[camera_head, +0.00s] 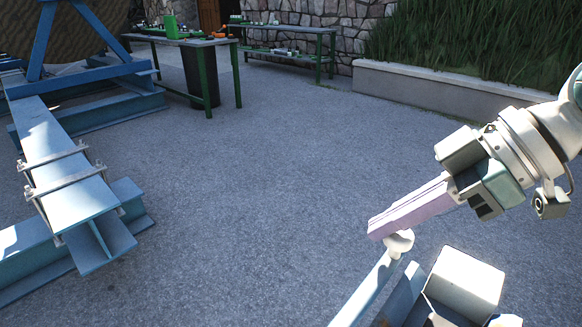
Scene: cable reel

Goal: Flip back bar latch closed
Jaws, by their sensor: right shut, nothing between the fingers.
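My right gripper (380,228) reaches in from the right with its long pale fingers shut and empty. The fingertips point left and down, just above a round white knob (399,243); I cannot tell whether they touch it. The knob is at the upper end of a light blue bar (364,290), which slants down to the bottom edge. This bar may be the back bar latch, but its other end is cut off and its latch state cannot be told. My left gripper is out of view.
A blue steel beam frame (62,190) with clamp bars across it stands at the left, below part of a large reel (65,25). Green-legged tables (205,42) with small items stand at the back. A low wall (440,88) borders the open pavement.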

